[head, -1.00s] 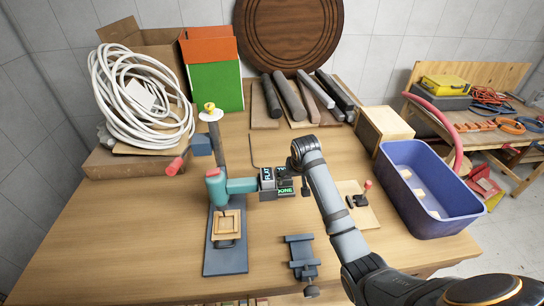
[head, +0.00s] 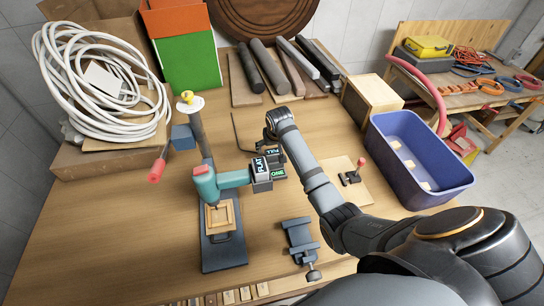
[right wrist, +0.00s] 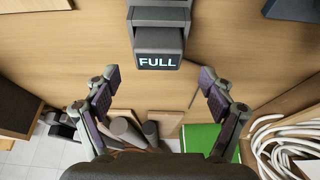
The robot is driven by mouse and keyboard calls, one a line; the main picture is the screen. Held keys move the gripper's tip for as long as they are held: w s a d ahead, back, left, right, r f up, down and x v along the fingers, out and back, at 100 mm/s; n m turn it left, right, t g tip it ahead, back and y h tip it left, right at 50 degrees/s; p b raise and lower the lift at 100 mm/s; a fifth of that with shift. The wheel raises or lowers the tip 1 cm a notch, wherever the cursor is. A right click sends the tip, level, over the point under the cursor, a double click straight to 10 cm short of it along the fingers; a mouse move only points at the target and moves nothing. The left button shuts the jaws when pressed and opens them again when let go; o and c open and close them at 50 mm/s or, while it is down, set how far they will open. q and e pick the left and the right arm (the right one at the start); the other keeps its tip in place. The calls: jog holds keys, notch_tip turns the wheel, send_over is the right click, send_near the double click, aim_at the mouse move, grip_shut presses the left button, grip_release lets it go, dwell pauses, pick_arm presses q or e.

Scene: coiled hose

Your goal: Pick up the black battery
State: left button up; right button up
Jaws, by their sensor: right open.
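A dark battery marked FULL (head: 272,153) sits at the end of the teal drill (head: 207,184), beside a dark block marked FLAT (head: 261,167) and a green-lit label ending in ONE (head: 278,174). In the right wrist view the FULL battery (right wrist: 158,50) is top centre, ahead of my fingertips. My right gripper (right wrist: 160,76) is open and empty, its two fingers apart on either side of the battery's line. In the head view my right wrist is just behind the battery, and its fingers are mostly hidden. My left gripper is not in view.
The drill stand (head: 224,250) is at front left and a small vise (head: 299,240) is near the front edge. A blue bin (head: 420,165) stands right. A coiled white hose (head: 85,85) is at far left. Dark pipes (head: 268,68) lie at the back.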

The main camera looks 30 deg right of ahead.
aim_at(272, 152)
jog(key=shift+w+d+f+p, duration=0.15)
jog(key=shift+f+p, duration=0.55)
jog(key=shift+p, duration=0.1)
jog(key=x, duration=0.2)
jog(key=shift+f, duration=0.25)
jog(key=shift+w+f, duration=0.3)
jog(key=shift+f, duration=0.1)
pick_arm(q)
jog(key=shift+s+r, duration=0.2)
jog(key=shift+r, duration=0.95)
pick_arm(e)
jog(key=c, duration=1.5)
